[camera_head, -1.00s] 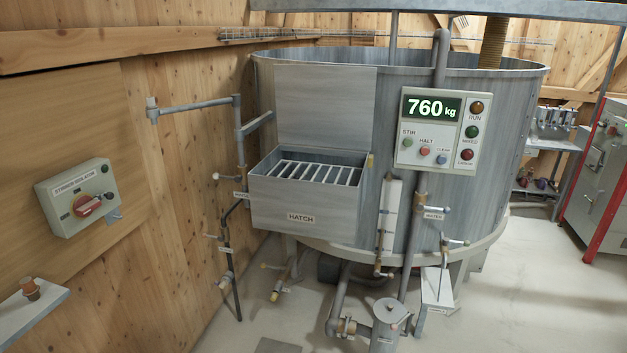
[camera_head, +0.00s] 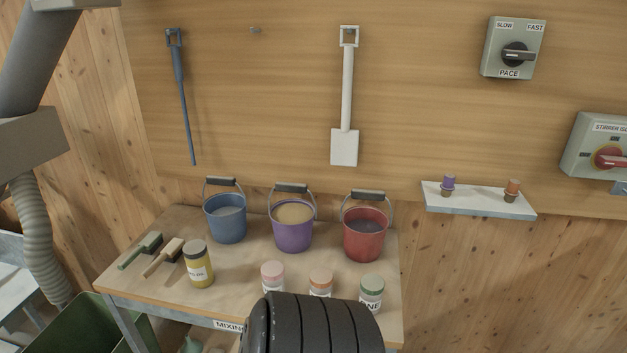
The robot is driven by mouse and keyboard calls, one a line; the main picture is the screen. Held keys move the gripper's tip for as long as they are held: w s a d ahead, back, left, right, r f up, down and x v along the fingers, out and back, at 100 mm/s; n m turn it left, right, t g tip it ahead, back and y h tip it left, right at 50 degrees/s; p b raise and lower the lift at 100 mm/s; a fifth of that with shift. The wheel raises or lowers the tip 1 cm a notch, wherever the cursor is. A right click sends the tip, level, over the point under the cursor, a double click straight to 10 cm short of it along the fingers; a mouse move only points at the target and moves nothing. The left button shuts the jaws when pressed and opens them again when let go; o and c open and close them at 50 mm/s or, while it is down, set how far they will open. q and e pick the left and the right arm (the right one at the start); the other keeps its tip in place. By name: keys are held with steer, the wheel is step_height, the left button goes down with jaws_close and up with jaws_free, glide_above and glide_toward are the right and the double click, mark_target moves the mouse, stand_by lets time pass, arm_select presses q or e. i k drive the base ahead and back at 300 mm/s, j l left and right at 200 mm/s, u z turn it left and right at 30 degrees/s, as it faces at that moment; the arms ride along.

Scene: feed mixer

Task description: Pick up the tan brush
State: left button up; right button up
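The tan brush (camera_head: 164,257) lies on the wooden table (camera_head: 232,300) at its left part, its handle pointing toward the front left. It lies between a green brush (camera_head: 141,250) and a yellow jar with a dark lid (camera_head: 198,263). Neither of my grippers shows in the head view. A dark ribbed rounded part, probably mine, covers the table's front middle and part of the small jars.
Blue (camera_head: 226,218), purple (camera_head: 292,222) and red (camera_head: 366,232) buckets stand at the table's back. Jars with pink (camera_head: 272,272), orange (camera_head: 320,280) and green (camera_head: 372,287) lids stand in front. A green bin (camera_head: 85,325) is at the lower left.

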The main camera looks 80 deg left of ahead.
mark_target(174, 249)
steer(key=u, duration=1.75)
